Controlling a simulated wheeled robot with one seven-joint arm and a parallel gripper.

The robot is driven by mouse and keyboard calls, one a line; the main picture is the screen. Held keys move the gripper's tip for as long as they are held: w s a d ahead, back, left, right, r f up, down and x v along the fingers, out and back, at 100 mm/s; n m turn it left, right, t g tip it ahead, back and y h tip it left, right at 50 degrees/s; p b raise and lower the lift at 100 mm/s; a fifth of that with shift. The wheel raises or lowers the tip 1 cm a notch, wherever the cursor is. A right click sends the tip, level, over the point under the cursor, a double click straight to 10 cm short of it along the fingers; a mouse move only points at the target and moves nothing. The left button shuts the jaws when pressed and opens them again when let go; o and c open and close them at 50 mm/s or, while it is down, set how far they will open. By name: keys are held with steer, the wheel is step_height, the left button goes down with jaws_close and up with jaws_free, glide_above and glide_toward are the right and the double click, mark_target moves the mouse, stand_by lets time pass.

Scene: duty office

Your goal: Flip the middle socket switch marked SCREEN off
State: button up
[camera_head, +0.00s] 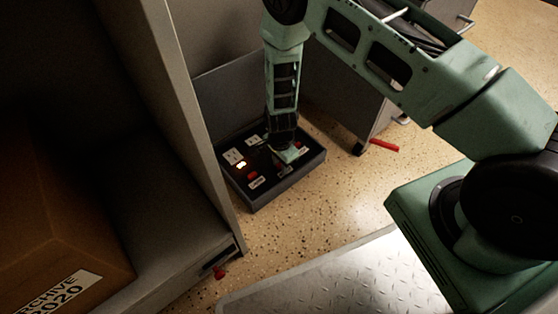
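The socket box (288,192) is a dark grey box on the floor, between the grey cabinet side and a desk pedestal. Its top carries white socket plates (233,156) at the back left, a lit orange-white switch (241,164), a red switch (252,176) and small white labels (257,184), too small to read. My gripper (287,153) points down over the middle-right of the box, at or just above its top. It covers the middle part of the panel, so the middle switch and its label are hidden. I cannot tell whether the fingers are open or touching anything.
A grey cabinet (183,120) stands close on the left, with a brown archive box (60,225) inside. A grey pedestal (340,110) stands behind on the right. Red pieces lie near the pedestal (384,145) and cabinet foot (219,272).

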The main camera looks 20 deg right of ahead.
mark_target(280, 165)
steer(key=shift+w, duration=0.1)
steer(key=shift+r+p, duration=0.35)
steer(key=shift+r, duration=0.2)
step_height(280, 165, up, 16)
steer(key=p, duration=0.8)
steer(key=shift+r+p, duration=0.2)
steer(key=shift+p, duration=0.2)
